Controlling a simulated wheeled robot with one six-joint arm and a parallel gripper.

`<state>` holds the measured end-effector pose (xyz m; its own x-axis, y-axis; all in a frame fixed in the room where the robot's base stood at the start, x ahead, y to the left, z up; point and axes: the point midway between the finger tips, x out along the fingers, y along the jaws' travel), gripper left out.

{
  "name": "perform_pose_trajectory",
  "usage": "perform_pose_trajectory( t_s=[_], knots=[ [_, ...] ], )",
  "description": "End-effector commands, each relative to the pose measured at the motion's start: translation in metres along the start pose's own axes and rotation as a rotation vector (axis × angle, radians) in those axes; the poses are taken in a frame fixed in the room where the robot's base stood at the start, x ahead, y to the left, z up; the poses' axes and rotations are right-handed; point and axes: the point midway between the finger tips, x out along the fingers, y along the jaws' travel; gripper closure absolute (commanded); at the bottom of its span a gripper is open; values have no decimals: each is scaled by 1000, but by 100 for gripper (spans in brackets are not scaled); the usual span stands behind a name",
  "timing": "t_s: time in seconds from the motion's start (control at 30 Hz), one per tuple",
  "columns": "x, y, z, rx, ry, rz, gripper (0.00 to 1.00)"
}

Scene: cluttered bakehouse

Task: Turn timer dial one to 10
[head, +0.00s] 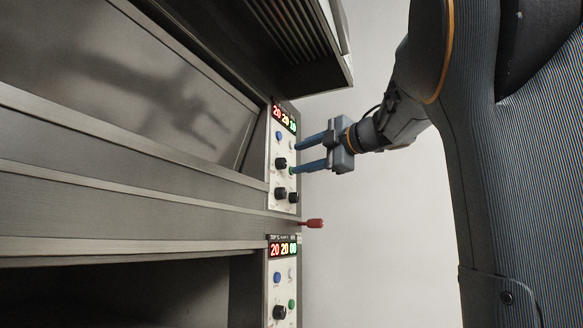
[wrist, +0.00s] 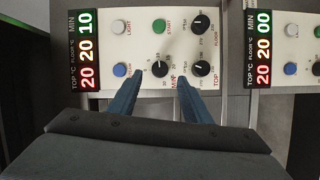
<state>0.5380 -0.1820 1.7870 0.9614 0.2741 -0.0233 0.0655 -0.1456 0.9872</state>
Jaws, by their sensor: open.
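The upper oven's control panel (head: 284,180) carries timer dial one, a black knob (head: 281,163) marked MIN. In the wrist view the timer dial (wrist: 159,69) sits between my fingertips. The upper display (head: 285,117) reads 20, 20 and a green 10; in the wrist view the display (wrist: 87,48) shows this 10 under MIN. My gripper (head: 295,159) is open, its blue fingers pointing at the panel. In the wrist view my gripper (wrist: 161,78) has one finger on each side of the dial, with a gap visible on both sides.
A TOP knob (wrist: 201,68) and a FLOOR knob (wrist: 200,25) are close to the right finger. A blue button (wrist: 120,70) is beside the left finger. A second panel (head: 282,296) reads 20, 20, 00.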

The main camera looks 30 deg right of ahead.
Motion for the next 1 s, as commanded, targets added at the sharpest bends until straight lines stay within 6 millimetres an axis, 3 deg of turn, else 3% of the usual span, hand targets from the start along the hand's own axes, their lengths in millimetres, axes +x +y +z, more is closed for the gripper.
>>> perform_pose_trajectory(
  t_s=[0.27, 1.0],
  knots=[
    [-24, 0, 0, 0, 0, 1, 55],
    [-23, 0, -2, 0, 5, 0, 55]
  ],
)
